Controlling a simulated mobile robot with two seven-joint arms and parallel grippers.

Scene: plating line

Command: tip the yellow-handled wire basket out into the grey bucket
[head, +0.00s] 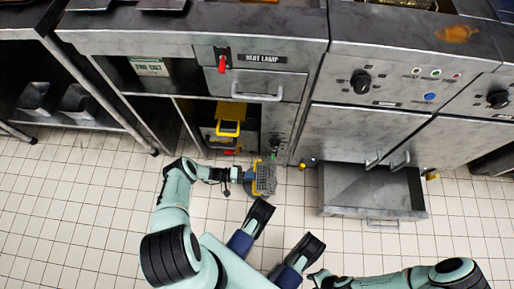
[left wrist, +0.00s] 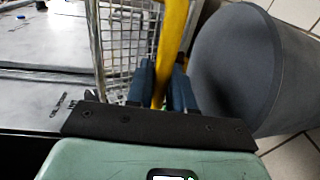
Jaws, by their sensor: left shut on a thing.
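The wire basket (head: 265,179) hangs at the end of my left arm in the head view, low in front of the counter. Its wire mesh (left wrist: 128,32) also shows in the left wrist view. My left gripper (left wrist: 160,85) is shut on the basket's yellow handle (left wrist: 171,40). The grey bucket (left wrist: 235,55) fills the right of the left wrist view, beside the handle and apart from the fingers. In the head view it is mostly hidden by the basket and gripper. The basket's contents cannot be made out.
A steel drawer (head: 370,190) stands pulled out at the right. A yellow-handled item (head: 229,124) sits in an open bay behind the basket. A HEAT LAMP panel with a red switch (head: 222,66) is above it. Tiled floor (head: 95,200) is clear at the left.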

